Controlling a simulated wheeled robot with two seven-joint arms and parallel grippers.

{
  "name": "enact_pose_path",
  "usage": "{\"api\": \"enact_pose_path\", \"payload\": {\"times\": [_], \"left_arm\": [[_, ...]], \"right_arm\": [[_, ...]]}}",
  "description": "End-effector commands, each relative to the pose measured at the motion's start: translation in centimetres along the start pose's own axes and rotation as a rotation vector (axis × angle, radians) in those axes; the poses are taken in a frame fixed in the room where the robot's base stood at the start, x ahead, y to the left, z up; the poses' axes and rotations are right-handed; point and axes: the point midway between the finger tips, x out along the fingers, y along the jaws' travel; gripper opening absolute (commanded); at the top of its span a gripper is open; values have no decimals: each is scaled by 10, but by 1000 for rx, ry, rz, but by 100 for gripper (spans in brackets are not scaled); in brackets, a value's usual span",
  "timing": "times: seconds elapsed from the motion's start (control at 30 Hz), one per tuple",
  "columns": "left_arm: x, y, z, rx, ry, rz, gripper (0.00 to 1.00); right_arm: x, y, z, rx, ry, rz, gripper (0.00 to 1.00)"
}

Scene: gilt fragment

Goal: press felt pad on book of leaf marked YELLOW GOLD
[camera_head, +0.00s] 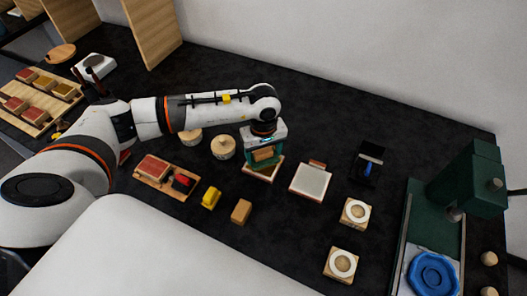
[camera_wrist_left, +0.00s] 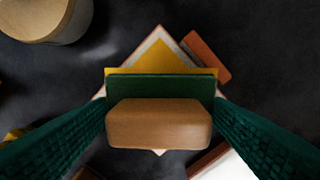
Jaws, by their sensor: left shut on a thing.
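My left gripper (camera_head: 264,150) is shut on the felt pad, a tan wooden block (camera_wrist_left: 160,124) with a green felt layer (camera_wrist_left: 160,88) behind it in the left wrist view. It holds the pad over a square book of leaf (camera_head: 262,175), which shows a yellow gold sheet (camera_wrist_left: 158,55) and pale border in the wrist view. A yellow strip also runs along the pad's far edge; I cannot tell whether it belongs to the pad or the leaf. Whether the pad touches the book is hidden. No label is readable. My right gripper is not in view.
A pale square book (camera_head: 310,181) lies just right. A tray with red and black blocks (camera_head: 165,176), a yellow block (camera_head: 211,197) and tan block (camera_head: 241,211) are nearer. Round wooden pots (camera_head: 223,147) stand left. A green press (camera_head: 470,180) stands at the right.

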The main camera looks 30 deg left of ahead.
Motion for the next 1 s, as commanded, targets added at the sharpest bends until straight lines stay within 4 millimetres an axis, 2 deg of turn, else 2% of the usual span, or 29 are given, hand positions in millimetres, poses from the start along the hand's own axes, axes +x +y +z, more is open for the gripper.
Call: {"api": "enact_pose_path", "payload": {"times": [0.03,1.0], "left_arm": [[7,4,-4,4,11,16,51],[8,4,-5,4,12,17,51]], "right_arm": [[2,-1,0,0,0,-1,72],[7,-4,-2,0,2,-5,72]]}}
